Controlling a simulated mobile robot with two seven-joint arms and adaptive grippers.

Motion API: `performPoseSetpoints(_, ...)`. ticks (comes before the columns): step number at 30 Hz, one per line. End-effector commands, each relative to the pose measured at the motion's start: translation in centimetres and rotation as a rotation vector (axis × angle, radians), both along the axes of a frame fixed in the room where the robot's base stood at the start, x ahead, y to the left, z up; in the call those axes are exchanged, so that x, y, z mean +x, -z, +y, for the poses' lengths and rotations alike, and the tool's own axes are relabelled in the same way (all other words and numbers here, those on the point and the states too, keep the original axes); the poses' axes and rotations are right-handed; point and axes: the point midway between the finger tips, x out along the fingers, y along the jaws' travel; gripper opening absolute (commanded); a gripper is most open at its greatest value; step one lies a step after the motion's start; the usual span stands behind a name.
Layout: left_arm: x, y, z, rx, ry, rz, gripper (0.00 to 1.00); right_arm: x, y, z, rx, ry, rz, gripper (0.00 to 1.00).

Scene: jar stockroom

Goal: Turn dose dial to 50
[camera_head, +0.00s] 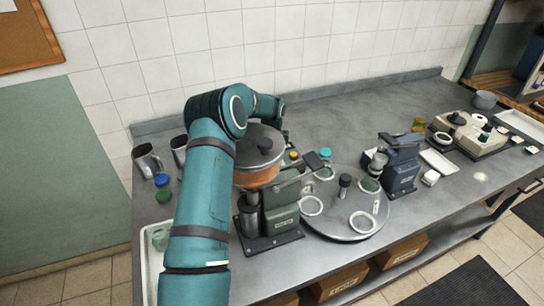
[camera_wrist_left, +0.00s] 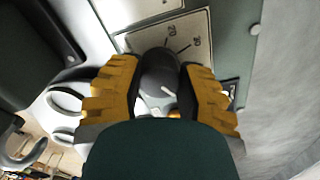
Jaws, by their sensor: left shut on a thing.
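In the left wrist view the dose dial (camera_wrist_left: 157,62) is a dark round knob with a pale pointer mark. My left gripper (camera_wrist_left: 159,84) is shut on the dial, one yellow ridged finger on each side. In the head view a grinder (camera_head: 283,213) with an orange, dark-lidded hopper (camera_head: 257,178) stands behind my teal left arm. The dial and my left fingers cannot be made out there. My right gripper is in neither view.
A round grey tray (camera_head: 345,230) with pale rings stands right of the grinder. A blue-grey machine (camera_head: 401,165) stands beyond it. Metal jugs (camera_head: 147,160) and small coloured-lid jars (camera_head: 162,187) are at left. The back of the bench (camera_head: 340,120) is clear.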

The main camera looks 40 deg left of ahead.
Motion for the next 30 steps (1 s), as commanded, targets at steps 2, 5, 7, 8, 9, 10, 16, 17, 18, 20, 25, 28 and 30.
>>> performPoseSetpoints(2, -0.2, 0.3, 0.0, -0.002, -0.001, 0.008, 0.01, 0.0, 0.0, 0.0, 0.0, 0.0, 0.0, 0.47)
performPoseSetpoints(5, -0.2, 0.3, 0.0, -0.002, -0.001, 0.007, 0.6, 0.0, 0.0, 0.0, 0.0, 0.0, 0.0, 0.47)
performPoseSetpoints(7, -0.2, 0.2, 0.0, -0.001, -0.002, 0.007, 0.7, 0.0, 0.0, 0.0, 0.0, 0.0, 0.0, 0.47)
performPoseSetpoints(8, -0.2, 0.2, 0.0, -0.001, -0.002, 0.005, 0.7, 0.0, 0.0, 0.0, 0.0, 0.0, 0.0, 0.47)
performPoseSetpoints(9, -0.1, 0.2, 0.0, -0.001, -0.002, 0.005, 0.7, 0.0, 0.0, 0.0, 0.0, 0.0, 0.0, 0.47)
performPoseSetpoints(10, -0.1, 0.2, 0.0, -0.001, -0.002, 0.004, 0.7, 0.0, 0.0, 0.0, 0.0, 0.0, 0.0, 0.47)
performPoseSetpoints(16, -0.1, 0.0, 0.0, 0.0, -0.002, 0.002, 0.7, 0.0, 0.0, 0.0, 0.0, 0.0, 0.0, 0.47)
performPoseSetpoints(17, 0.0, -0.2, 0.0, 0.0, -0.002, 0.001, 0.7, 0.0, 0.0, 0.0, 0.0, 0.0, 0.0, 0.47)
performPoseSetpoints(18, 0.0, -0.5, 0.0, -0.001, -0.002, 0.001, 0.7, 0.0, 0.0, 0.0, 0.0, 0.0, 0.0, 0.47)
performPoseSetpoints(20, 0.0, -1.1, 0.0, 0.0, -0.002, 0.0, 0.7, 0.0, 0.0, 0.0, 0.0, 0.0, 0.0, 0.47)
performPoseSetpoints(25, 0.0, -4.3, 0.0, 0.002, -0.002, -0.002, 0.7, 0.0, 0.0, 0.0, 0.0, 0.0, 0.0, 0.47)
performPoseSetpoints(28, 0.0, -6.4, 0.0, 0.001, -0.002, -0.002, 0.7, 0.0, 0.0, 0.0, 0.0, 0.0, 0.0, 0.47)
performPoseSetpoints(30, 0.0, -7.8, 0.1, 0.001, -0.002, 0.0, 0.7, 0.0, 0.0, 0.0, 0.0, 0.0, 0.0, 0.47)
